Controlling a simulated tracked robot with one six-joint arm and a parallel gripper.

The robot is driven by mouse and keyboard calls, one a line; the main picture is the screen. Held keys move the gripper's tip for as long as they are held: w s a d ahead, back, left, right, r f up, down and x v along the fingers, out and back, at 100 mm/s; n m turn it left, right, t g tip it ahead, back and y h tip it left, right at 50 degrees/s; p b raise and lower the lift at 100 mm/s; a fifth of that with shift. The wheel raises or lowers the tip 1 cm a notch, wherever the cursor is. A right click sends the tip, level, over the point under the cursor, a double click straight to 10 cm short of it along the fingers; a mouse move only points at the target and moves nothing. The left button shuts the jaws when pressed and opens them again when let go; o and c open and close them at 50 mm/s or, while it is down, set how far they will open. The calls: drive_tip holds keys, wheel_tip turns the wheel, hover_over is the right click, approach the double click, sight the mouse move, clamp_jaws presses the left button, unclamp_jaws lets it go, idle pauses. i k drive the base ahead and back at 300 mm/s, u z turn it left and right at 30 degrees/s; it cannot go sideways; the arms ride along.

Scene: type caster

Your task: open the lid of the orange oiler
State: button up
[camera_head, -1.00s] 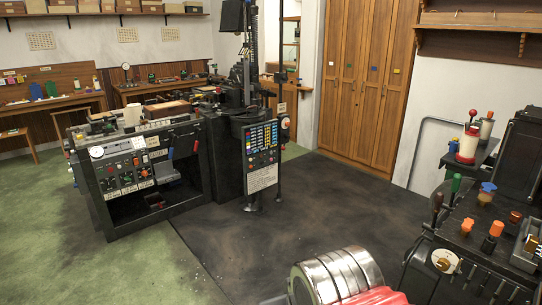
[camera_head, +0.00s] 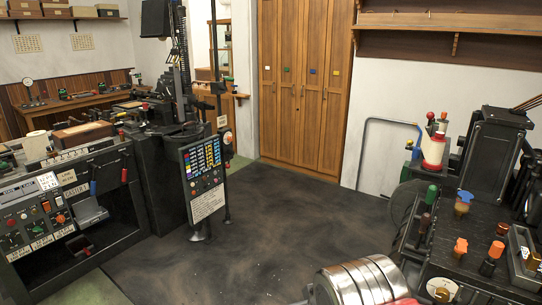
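On the black machine at the right, a small amber-orange container with a blue top (camera_head: 463,203) stands upright on the dark top. Nearer me are two dark pieces with orange tops, one on the left (camera_head: 460,246) and one on the right (camera_head: 495,250). I cannot tell for certain which of these is the orange oiler. No opened lid can be made out. A silver banded cylinder with red beside it, likely part of my arm, shows at the bottom edge. My gripper's fingers are not in view.
The black machine (camera_head: 513,214) fills the right side. A red-and-white container (camera_head: 434,150) stands at its far end. A control machine (camera_head: 62,207) with a colored panel (camera_head: 203,170) stands left. Dark floor (camera_head: 270,235) between them is clear, up to wooden lockers (camera_head: 305,90).

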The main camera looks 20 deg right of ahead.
sight(462, 244)
drive_tip(key=z, duration=0.55)
drive_tip(key=i, duration=0.85)
drive_tip(key=z, duration=0.55)
